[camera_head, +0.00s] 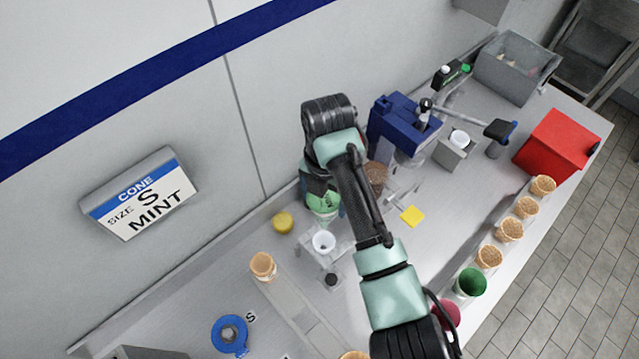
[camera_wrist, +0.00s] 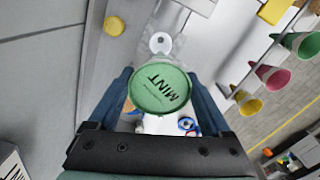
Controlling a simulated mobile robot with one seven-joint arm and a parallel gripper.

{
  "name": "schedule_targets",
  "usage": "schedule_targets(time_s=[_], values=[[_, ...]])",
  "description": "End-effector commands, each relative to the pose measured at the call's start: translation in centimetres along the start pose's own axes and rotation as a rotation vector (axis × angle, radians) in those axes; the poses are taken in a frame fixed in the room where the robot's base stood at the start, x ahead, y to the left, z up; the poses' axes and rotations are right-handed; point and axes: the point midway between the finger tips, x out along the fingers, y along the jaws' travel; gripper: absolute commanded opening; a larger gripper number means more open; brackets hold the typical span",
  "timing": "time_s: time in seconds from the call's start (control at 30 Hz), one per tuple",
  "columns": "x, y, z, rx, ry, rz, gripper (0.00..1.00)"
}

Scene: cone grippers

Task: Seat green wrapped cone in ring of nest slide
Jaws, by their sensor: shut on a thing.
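My gripper (camera_head: 320,186) is shut on the green wrapped cone (camera_head: 324,205). In the wrist view, the cone's round green top (camera_wrist: 161,89), marked MINT, sits between the two fingers of my gripper (camera_wrist: 160,80). The cone's lower part is mostly hidden there. The nest slide (camera_head: 342,262) is a clear piece on the counter with a white ring (camera_head: 323,242). The ring also shows in the wrist view (camera_wrist: 160,42), beyond the cone. In the head view the cone is just behind the ring and appears apart from it; its exact height is unclear.
A wall sign (camera_head: 143,195) reads CONE SIZE S MINT. A yellow round lid (camera_head: 283,222) and a tan cone (camera_head: 263,265) are left of the slide. A blue machine (camera_head: 400,128) stands behind. Several cones, including another green one (camera_head: 470,282), line the right edge.

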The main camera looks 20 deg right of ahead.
Motion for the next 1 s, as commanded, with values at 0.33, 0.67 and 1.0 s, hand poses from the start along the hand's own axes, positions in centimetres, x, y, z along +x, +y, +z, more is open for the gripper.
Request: schedule_targets(time_s=[0.33,0.67,1.0], values=[[2.2,0.0,0.0,0.000,0.000,0.000,0.56],[4.9,0.0,0.0,0.000,0.000,0.000,0.56],[7.6,0.0,0.0,0.000,0.000,-0.001,0.56]])
